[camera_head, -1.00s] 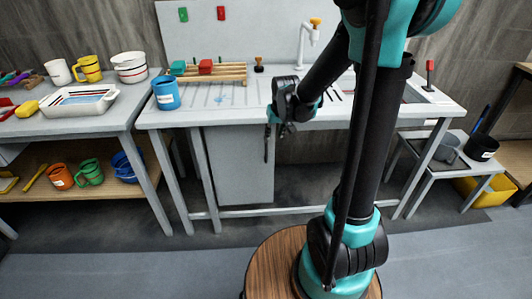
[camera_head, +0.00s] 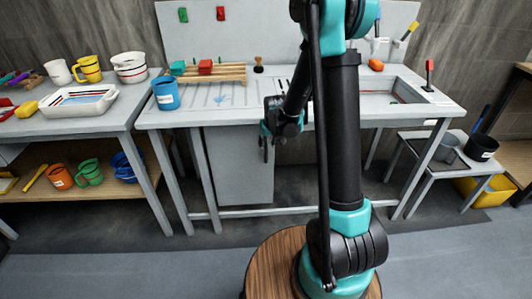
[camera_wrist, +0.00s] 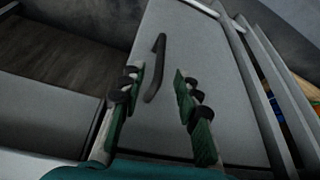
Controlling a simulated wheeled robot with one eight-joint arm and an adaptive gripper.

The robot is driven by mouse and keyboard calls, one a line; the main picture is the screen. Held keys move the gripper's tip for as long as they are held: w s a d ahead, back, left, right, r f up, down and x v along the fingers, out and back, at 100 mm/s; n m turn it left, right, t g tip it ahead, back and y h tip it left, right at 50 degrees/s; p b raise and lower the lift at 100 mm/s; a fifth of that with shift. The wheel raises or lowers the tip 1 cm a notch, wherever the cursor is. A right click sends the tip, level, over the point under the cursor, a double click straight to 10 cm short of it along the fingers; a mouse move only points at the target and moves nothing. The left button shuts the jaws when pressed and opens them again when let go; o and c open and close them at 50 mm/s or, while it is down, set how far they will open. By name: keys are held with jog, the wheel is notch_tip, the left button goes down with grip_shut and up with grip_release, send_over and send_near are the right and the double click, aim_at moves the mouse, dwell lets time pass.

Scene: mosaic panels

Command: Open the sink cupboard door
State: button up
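The sink cupboard door (camera_head: 238,170) is a plain light grey panel under the left part of the sink counter. It also fills the middle of the wrist view (camera_wrist: 205,65). Its dark bar handle (camera_wrist: 156,68) lies between and just beyond my two fingertips in the wrist view. My gripper (camera_wrist: 159,82) is open, with green-padded fingers on either side of the handle. No clear contact shows. In the head view my gripper (camera_head: 268,130) is at the door's upper right. I cannot tell if the door is slightly ajar.
The sink counter (camera_head: 190,116) overhangs the door, with a table leg (camera_head: 207,180) to its left. A blue mug (camera_head: 166,93) stands on the counter's left end. A shelf table (camera_head: 90,125) stands left and a low stool (camera_head: 460,165) right. Floor in front is clear.

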aim_at(266, 150)
jog(key=x, duration=0.8)
jog(key=shift+c, duration=0.6)
grip_shut()
